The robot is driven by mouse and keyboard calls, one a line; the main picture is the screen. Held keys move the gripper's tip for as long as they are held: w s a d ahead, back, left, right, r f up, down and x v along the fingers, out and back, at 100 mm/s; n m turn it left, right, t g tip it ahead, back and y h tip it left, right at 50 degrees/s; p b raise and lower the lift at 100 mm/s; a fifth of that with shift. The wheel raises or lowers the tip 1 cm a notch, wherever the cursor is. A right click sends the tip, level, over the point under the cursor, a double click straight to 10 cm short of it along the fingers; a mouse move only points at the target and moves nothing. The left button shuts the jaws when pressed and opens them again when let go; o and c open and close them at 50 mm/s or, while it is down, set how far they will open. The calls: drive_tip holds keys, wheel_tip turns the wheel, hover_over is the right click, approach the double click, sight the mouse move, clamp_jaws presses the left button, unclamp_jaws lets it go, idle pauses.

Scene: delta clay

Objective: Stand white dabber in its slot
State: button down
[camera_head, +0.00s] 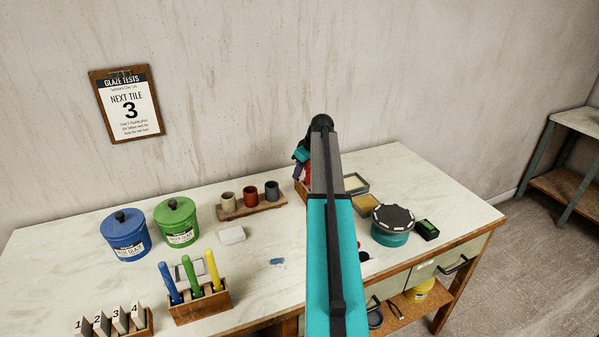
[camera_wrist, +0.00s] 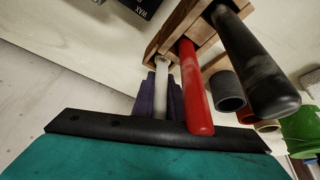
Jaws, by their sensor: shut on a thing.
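My gripper (camera_wrist: 155,95) has purple fingers closed around the white dabber (camera_wrist: 163,92), seen in the wrist view. The dabber's far end is at the wooden rack (camera_wrist: 205,46); I cannot tell whether it is inside a slot. A red dabber (camera_wrist: 195,90) and a black dabber (camera_wrist: 255,62) stand in the rack beside it, with the red one close to my gripper. In the head view my arm covers most of this rack, and only a bit of its wood (camera_head: 299,187) and my gripper (camera_head: 299,166) show at the arm's left.
Three cups (camera_head: 250,194) stand on a board left of the rack. Blue (camera_head: 125,238) and green (camera_head: 177,222) jars stand further left. A second rack (camera_head: 203,306) holds blue, green and yellow dabbers. A teal tub (camera_head: 391,238) stands right of my arm. The table's middle is fairly clear.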

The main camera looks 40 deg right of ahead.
sight(300, 179)
drive_tip(key=f, duration=0.3)
drive_tip(key=shift+s+a+f, duration=0.15)
drive_tip(key=shift+s, duration=0.15)
drive_tip(key=c, duration=1.7)
unclamp_jaws()
drive_tip(key=shift+o, duration=0.2)
drive_tip(key=shift+w+d+r+p, duration=0.15)
drive_tip(key=shift+r+p, duration=0.3)
drive_tip(key=shift+r, duration=0.35)
drive_tip(key=shift+w+d+r+p, duration=0.1)
drive_tip(key=shift+w+r+p, duration=0.1)
drive_tip(key=shift+r+p, duration=0.4)
drive_tip(key=shift+w+d+r+p, duration=0.15)
drive_tip(key=shift+r+p, duration=0.15)
drive_tip(key=shift+r, duration=0.65)
drive_tip(key=shift+r+p, duration=0.4)
drive_tip(key=shift+r, duration=0.65)
drive_tip(key=shift+r, duration=0.2)
